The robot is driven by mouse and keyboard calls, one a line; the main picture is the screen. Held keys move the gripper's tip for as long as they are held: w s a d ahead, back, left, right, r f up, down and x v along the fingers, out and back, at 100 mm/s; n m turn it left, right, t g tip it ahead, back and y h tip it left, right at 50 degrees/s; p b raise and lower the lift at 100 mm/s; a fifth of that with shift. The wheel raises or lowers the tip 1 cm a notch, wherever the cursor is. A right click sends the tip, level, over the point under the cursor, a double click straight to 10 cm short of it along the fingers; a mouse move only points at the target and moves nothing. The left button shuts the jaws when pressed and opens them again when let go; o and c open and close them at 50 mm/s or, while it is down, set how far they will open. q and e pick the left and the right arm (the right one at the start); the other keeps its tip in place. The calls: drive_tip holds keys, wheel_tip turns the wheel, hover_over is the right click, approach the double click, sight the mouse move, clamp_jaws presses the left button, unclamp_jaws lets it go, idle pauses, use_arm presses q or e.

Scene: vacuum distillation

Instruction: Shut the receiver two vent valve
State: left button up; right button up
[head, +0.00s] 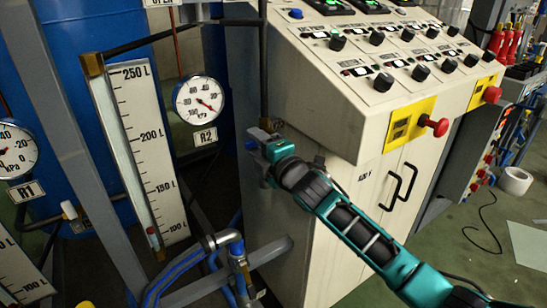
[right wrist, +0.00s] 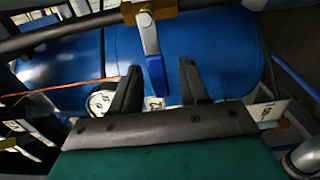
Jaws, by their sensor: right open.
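The vent valve in front of my right gripper has a brass body (right wrist: 150,10) and a blue lever (right wrist: 155,75) in the right wrist view. The lever hangs between the two dark fingers, nearer the left one, with gaps on both sides. In the head view the brass body (head: 267,130) sits at the lower end of a dark pipe, beside the R2 gauge (head: 199,100). A small part of the blue lever (head: 251,145) shows there. My right gripper (head: 258,152) is open at the valve. My left gripper is not in view.
The control cabinet (head: 330,90) stands right behind my right arm, with knobs and red buttons. A level scale (head: 145,150) and the R1 gauge (head: 14,150) are at left. Blue hoses and a metal pipe (head: 225,238) lie below the valve.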

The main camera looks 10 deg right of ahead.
drive_tip(key=v, duration=1.2)
drive_tip(key=shift+r, duration=0.1)
